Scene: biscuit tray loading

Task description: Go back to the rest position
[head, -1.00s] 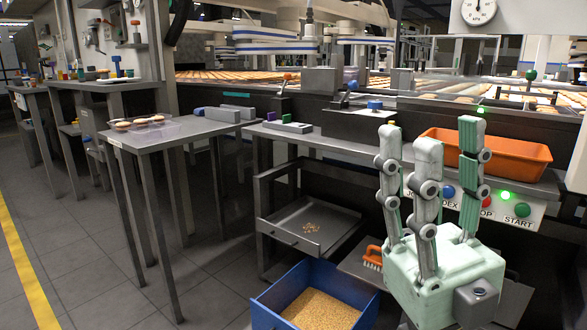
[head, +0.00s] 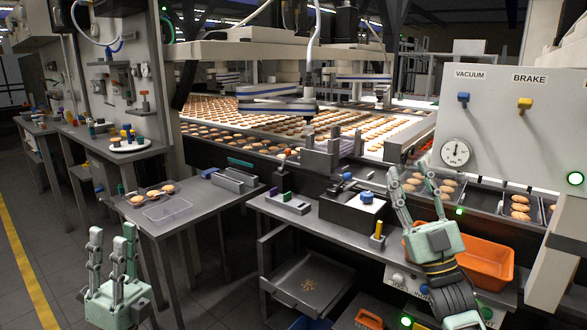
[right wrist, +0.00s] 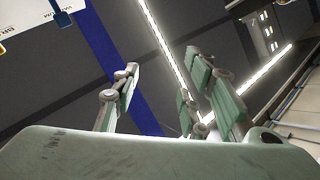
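My left gripper (head: 115,238) is at the lower left of the head view, fingers pointing up. My right gripper (head: 408,175) is raised at the right, in front of the orange bin (head: 484,262), with fingers spread and empty. In the right wrist view its fingers (right wrist: 165,95) are also apart, with no object between them. A clear plastic tray (head: 172,212) sits on the left grey table, with a few biscuits (head: 153,194) along its back side. Both grippers are clear of the tray.
A wall panel (head: 510,120) marked VACUUM and BRAKE, with a gauge (head: 455,152), stands right of my right gripper. The biscuit conveyor (head: 270,118) runs behind the bench. An open drawer (head: 312,285) juts out below. Floor at left is free.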

